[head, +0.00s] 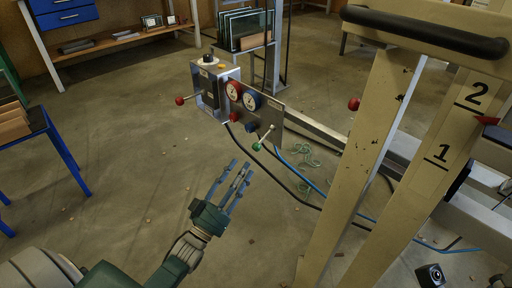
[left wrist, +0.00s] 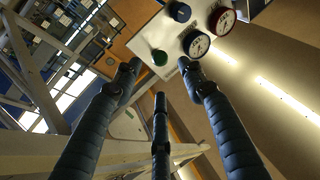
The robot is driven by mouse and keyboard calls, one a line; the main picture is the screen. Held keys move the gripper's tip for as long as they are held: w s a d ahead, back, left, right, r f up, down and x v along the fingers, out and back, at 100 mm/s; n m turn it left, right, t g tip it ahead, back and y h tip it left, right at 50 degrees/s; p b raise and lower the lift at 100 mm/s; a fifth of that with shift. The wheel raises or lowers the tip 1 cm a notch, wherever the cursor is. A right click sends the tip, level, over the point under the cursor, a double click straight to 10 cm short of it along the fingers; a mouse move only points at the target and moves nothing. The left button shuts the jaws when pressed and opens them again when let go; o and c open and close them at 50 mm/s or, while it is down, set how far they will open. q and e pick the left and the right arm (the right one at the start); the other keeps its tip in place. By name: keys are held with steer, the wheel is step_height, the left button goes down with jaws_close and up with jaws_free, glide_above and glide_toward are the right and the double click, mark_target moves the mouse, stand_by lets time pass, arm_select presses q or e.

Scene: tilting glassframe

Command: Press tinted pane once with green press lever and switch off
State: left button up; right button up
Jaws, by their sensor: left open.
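The green press lever (head: 257,146) is a metal rod with a green ball end, sticking out of the grey gauge panel (head: 270,115). Its green ball also shows in the left wrist view (left wrist: 160,58), ahead between the fingers. My left gripper (head: 240,166) is open and empty, just below and left of the green ball and apart from it. Its fingers (left wrist: 160,90) show spread in the left wrist view. A grey control box (head: 208,88) with a black knob on top (head: 208,58) stands beside the panel. Several dark glass panes (head: 245,30) stand upright behind; I cannot tell which is the tinted one. My right gripper is out of view.
A red-ball lever (head: 180,101) sticks out left of the box. Two gauges (head: 251,101) sit on the panel above a blue knob (head: 250,127). A beige ladder-like frame (head: 362,150) blocks the right. Hoses (head: 290,185) lie on the floor. A blue table (head: 45,135) stands left.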

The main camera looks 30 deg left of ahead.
mark_target(257, 146)
arm_select(q)
steer(key=b+x, duration=0.2)
steer(key=x, duration=0.7)
steer(key=shift+w+r, duration=0.2)
jaws_close()
